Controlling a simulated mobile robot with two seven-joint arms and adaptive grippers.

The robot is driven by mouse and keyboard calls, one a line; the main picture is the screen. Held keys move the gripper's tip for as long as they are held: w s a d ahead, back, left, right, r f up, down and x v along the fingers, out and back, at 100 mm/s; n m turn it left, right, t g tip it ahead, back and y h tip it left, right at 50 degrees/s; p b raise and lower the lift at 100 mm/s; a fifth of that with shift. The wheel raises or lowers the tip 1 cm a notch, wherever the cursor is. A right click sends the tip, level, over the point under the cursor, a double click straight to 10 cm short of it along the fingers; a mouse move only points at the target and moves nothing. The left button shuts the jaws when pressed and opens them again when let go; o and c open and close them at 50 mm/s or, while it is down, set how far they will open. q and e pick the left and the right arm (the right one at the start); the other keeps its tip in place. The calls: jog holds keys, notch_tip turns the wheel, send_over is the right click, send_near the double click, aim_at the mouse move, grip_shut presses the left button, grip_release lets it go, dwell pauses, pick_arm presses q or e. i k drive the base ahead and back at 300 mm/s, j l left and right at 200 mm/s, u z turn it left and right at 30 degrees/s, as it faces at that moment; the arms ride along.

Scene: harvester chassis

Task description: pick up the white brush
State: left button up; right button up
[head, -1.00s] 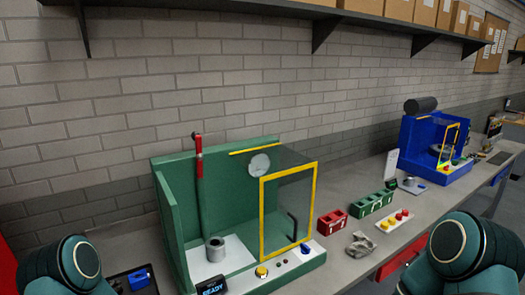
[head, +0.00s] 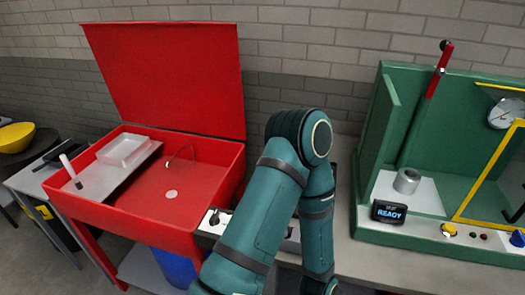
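What looks like the white brush (head: 67,164) is at the left of the open red washing basin, in the head view. Its pale handle tilts up to the left, and its dark lower end is at the basin's left ledge. It is small in the picture, so its exact contact is unclear. One of my teal arms stands bent between the red basin and the green machine, well to the right of the brush. Its forearm runs down out of the frame. Neither of my grippers shows.
The red basin (head: 165,226) has its lid (head: 170,75) raised at the back. A white tray (head: 123,150) sits right of the brush. A blue drum (head: 175,268) is underneath. The green machine (head: 375,160) stands at right. A yellow bowl (head: 16,137) is at far left.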

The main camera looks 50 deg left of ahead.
aim_at(69, 168)
jog(key=k+j, duration=0.25)
jog(key=k, duration=0.25)
jog(key=k+j+u, duration=0.4)
jog(key=k+j, duration=0.15)
jog(key=k+u, duration=0.1)
jog(key=u, duration=1.05)
